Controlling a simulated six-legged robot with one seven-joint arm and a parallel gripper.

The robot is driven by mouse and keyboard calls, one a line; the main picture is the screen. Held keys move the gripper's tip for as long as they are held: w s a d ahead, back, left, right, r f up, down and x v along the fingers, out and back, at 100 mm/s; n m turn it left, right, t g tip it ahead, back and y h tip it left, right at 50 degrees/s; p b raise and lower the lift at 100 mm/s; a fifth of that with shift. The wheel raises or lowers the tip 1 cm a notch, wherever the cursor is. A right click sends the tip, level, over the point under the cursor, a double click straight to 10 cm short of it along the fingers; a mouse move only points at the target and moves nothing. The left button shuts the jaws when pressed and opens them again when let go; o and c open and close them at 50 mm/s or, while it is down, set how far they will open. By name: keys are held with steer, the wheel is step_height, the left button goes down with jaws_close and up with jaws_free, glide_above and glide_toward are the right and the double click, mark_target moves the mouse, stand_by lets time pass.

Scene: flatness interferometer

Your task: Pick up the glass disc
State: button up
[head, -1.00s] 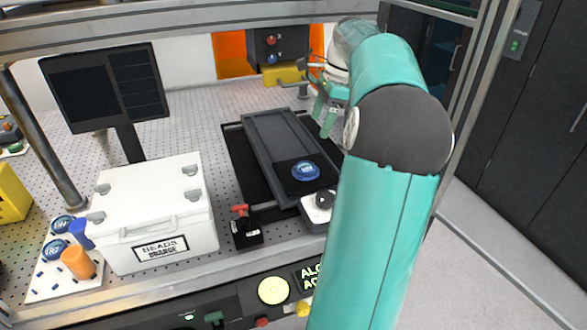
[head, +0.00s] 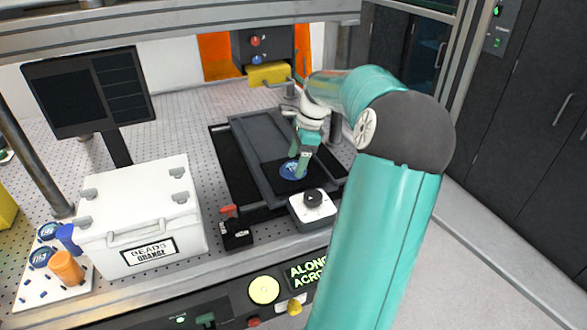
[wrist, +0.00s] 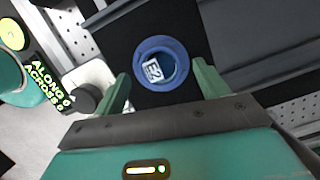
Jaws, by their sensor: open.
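The glass disc (wrist: 160,64) is a round blue piece with a white label on it. It lies on the dark stage (head: 262,140), near its front end, and in the head view the disc (head: 292,170) is partly covered by my gripper. My gripper (head: 299,166) is over the disc, fingers pointing down. In the wrist view my gripper (wrist: 160,85) is open, with one green finger on each side of the disc's near edge. I cannot tell whether the fingers touch it.
A white block with a black knob (head: 312,207) stands just in front of the stage. A red-handled clamp (head: 236,230) is at its front left. A white box (head: 140,215) stands left. A yellow-tipped instrument head (head: 268,73) hangs behind the stage.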

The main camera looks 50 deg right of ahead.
steer(key=shift+w+a+f, duration=0.15)
steer(key=shift+f, duration=0.4)
steer(key=c, duration=1.1)
steer(key=shift+r, duration=0.15)
